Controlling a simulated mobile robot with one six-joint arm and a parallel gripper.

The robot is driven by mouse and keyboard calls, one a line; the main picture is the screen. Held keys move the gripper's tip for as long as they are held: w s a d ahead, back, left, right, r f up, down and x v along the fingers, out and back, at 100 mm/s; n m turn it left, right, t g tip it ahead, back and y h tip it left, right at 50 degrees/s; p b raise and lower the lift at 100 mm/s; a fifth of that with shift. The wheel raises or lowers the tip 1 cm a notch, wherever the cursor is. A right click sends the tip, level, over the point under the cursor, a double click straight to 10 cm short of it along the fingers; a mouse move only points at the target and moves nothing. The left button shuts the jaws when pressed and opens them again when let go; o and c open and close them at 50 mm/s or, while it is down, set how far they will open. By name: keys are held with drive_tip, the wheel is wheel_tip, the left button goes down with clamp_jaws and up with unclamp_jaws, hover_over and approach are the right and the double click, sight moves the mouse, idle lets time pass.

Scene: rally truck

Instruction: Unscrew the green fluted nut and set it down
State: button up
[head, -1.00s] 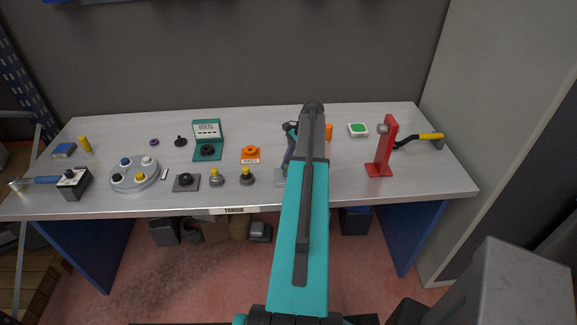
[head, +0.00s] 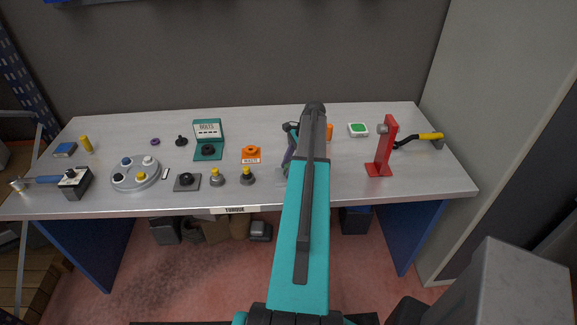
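I cannot make out a green fluted nut; my raised teal and dark arm covers the middle right of the bench in the head view. A small pale grey piece (head: 281,173) shows at the left edge of the arm, mostly covered, and I cannot tell what it is. My wrist (head: 289,150) shows in part left of the arm, low over the bench. My gripper's fingertips are hidden, so its opening and anything in it cannot be seen. A white square block with a flat green top (head: 358,130) lies right of the arm.
A red stand (head: 383,150) and a yellow-handled tool (head: 425,137) are at the right. The bench's back strip is mostly clear.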

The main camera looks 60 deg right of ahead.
idle(0.4)
drive_tip(key=shift+m+t+h+p, duration=0.3)
drive_tip(key=shift+m, duration=0.6)
drive_tip(key=shift+a, duration=0.1)
drive_tip(key=shift+m+t, duration=0.3)
drive_tip(key=shift+m, duration=0.6)
drive_tip(key=shift+h, duration=0.3)
drive_tip(key=shift+m+p, duration=0.5)
drive_tip(key=shift+m, duration=0.3)
drive_tip(key=shift+h, duration=0.3)
